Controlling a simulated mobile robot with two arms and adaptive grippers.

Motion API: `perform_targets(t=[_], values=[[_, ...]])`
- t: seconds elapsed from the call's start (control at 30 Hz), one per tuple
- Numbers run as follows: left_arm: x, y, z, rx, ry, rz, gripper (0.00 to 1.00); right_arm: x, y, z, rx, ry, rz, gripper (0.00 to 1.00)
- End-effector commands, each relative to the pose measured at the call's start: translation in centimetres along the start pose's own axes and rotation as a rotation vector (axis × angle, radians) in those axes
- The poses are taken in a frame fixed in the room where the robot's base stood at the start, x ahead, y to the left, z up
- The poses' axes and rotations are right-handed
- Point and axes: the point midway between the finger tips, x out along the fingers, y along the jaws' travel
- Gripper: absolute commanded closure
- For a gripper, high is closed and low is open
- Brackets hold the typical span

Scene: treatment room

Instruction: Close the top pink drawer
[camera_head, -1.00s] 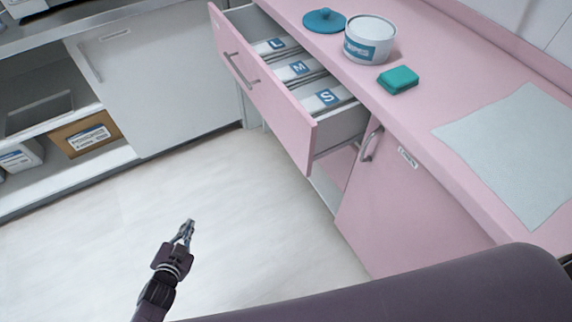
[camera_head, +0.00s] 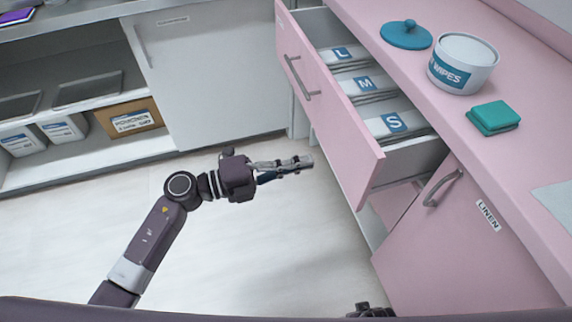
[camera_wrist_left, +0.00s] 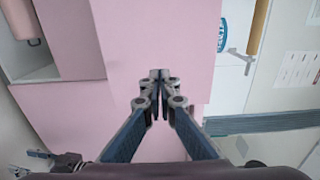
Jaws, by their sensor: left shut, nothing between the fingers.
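The top pink drawer (camera_head: 329,107) stands pulled out from the pink counter unit. Inside it lie packs labelled L, M and S. Its front has a grey bar handle (camera_head: 301,79). My left gripper (camera_head: 308,162) is shut and empty, in front of the drawer's pink face and a little left of it in the head view. The left wrist view shows the closed fingertips (camera_wrist_left: 158,76) against a pink panel (camera_wrist_left: 150,50); whether they touch it I cannot tell. At the bottom edge of the head view a small dark part shows, perhaps of my right gripper.
A pink door labelled LINEN (camera_head: 470,240) is below. Grey cabinets (camera_head: 205,80) stand behind; the floor on the left is clear.

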Motion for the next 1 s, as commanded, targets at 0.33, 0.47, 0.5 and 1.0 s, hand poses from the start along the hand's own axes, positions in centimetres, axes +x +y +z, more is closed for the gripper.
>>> perform_targets(t=[0.33,0.47,0.5,1.0], values=[[6.3,0.0,0.0,0.0,-0.001,-0.002,1.0,-0.1,0.0,-0.2,0.0,0.003,0.0,0.6],[7.3,0.0,0.0,-0.001,-0.001,-0.001,1.0,-0.1,0.0,-0.4,0.0,0.004,0.0,0.6],[7.5,0.0,0.0,0.0,-0.001,0.0,1.0,-0.1,0.0,-0.3,0.0,0.003,0.0,0.6],[8.0,0.0,0.0,-0.001,0.0,0.0,1.0,-0.2,0.0,0.0,0.001,-0.003,0.0,0.6]])
